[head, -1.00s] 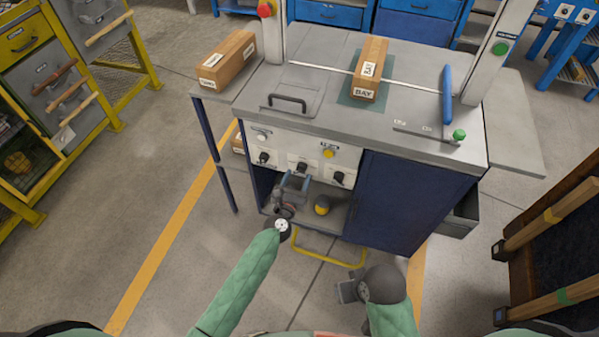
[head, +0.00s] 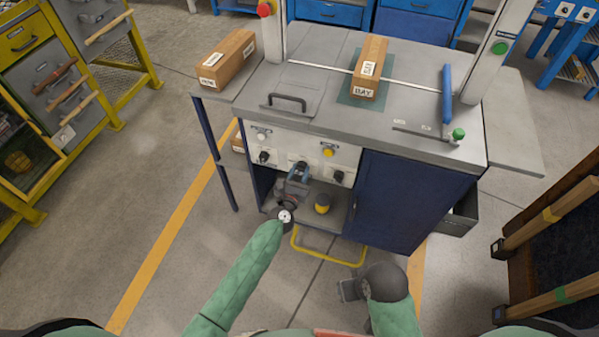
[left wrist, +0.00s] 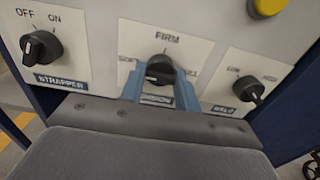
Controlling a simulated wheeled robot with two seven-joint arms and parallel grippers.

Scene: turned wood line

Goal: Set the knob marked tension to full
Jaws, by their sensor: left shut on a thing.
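The tension knob (left wrist: 161,68) is black and sits on the white control panel (left wrist: 100,38). In the left wrist view FIRM is printed above it, and its name label is partly hidden by my fingers. My left gripper (head: 299,172) is at the middle knob of the panel in the head view. Its two blue fingers (left wrist: 159,84) are closed on the knob's sides. I cannot clearly tell which way the knob's pointer faces. My right gripper (head: 346,290) hangs low in front of the cabinet, away from the panel, and its jaws are too small to read.
The strapper knob (left wrist: 41,48) is left of the tension knob, and another black knob (left wrist: 248,90) is right of it. A yellow button (head: 328,152) is above. A yellow floor bar (head: 330,259) and an open shelf with a yellow-and-dark object (head: 322,204) lie below.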

